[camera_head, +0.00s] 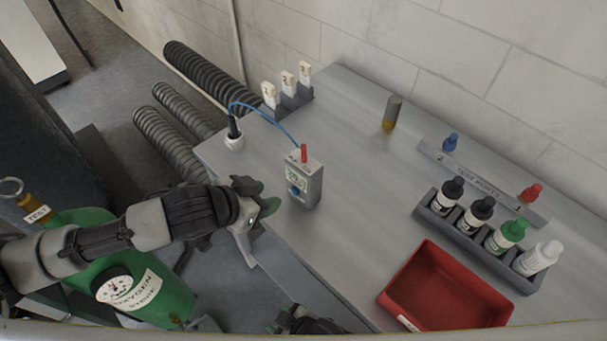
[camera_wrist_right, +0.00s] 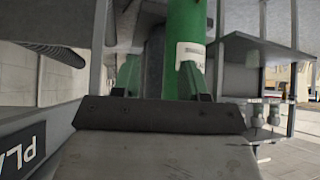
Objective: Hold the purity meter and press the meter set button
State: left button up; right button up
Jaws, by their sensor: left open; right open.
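The purity meter (camera_head: 311,189) is a grey box standing upright near the left edge of the bench. Its front has a small display and a blue round button (camera_head: 296,190), which I take to be the set button. A red plug and a blue cable come from its top. My left gripper (camera_head: 262,197) is open, just left of the meter and apart from it, with nothing visible between its fingers. My right gripper (camera_wrist_right: 160,80) is open in the right wrist view, with a green cylinder (camera_wrist_right: 186,30) beyond its fingers; part of my right arm shows at the bottom of the head view.
On the grey bench (camera_head: 350,190) are a red tray (camera_head: 392,296), a rack of several bottles (camera_head: 470,243), a test-point strip (camera_head: 482,180) and a brown-grey cylinder (camera_head: 391,112). A green oxygen cylinder (camera_head: 170,292) stands at left. Bench right of the meter is clear.

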jog(key=s+a+r+n+y, duration=0.1)
jog(key=s+a+r, duration=0.15)
jog(key=r, duration=0.25)
jog(key=s+a+r+n+g+y, duration=0.1)
jog(key=s+a+r+n+y, duration=0.15)
jog(key=r, duration=0.25)
jog(key=s+a+r, duration=0.2)
jog(key=a+r, duration=0.1)
jog(key=r, duration=0.1)
jog(key=w+d+r+n+t, duration=0.2)
jog(key=w+d+r+t, duration=0.3)
jog(key=w+r, duration=0.4)
jog(key=w+d+r+n+t, duration=0.25)
jog(key=w+d+r, duration=0.35)
jog(key=w+r, duration=0.3)
jog(key=w+d+r+n+t+h, duration=0.1)
jog(key=w+d+r+t+h, duration=0.35)
jog(key=w+d+r, duration=0.35)
jog(key=w+d+r+n+t+h, duration=0.25)
jog(key=d+r+h, duration=0.3)
jog(key=d, duration=0.45)
jog(key=n+g, duration=0.4)
jog(key=n, duration=0.9)
send_near(304, 148)
jog(key=f, duration=0.1)
jog(key=x, duration=1.1)
jog(key=shift+w, duration=0.15)
